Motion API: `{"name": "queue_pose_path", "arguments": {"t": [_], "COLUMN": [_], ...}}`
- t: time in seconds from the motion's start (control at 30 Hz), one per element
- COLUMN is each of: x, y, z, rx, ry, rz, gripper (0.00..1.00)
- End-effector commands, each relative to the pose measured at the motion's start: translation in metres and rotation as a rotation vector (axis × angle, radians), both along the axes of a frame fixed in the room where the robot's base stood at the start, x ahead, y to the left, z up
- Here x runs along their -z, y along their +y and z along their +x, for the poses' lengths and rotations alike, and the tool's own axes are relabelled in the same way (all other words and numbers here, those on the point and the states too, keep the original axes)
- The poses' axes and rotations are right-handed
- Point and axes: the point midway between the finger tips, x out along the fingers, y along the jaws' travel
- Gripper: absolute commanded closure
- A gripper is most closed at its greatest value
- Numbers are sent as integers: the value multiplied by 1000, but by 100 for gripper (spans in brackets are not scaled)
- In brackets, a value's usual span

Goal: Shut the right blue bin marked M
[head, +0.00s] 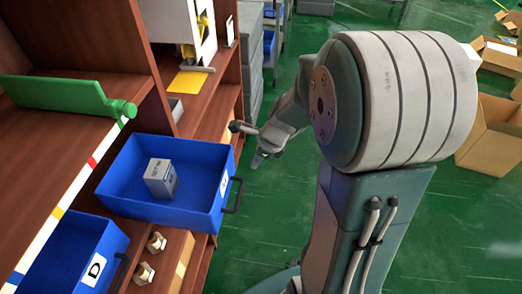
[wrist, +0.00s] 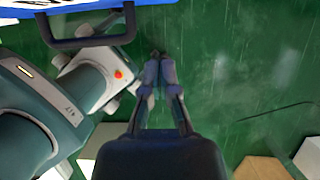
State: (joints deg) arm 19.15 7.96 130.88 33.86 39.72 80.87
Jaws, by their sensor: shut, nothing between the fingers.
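The open blue bin (head: 125,185) in the head view is pulled out from the brown shelf. It holds a small grey-white box (head: 161,178). Its front has a white label (head: 224,184), too oblique to read surely, and a dark handle (head: 236,195). In the wrist view, the bin's blue front edge (wrist: 205,3) and handle (wrist: 90,38) show at the top. My gripper (wrist: 158,75) is shut and empty, over the green floor, apart from the handle. In the head view, my gripper (head: 257,160) is just beyond the bin's front, to the right.
Another blue bin (head: 72,258) marked D is at lower left. A green bar (head: 60,95) lies on the shelf. Small white-tan items (head: 150,258) sit on a lower shelf. Cardboard boxes (head: 488,140) stand on the floor at right.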

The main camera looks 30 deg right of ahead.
Motion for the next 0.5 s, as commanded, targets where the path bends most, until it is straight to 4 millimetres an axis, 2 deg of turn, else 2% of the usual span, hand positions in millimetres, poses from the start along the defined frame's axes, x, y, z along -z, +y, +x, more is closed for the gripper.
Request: {"name": "queue_pose_path", "arguments": {"t": [0.1,0.3,0.5], "x": [21,17,17], "y": [7,31,38], "z": [4,23,28], "rx": [-2,-5,-1], "ry": [4,-2,-1], "rz": [0,-3,-2], "gripper": [100,100,100]}}
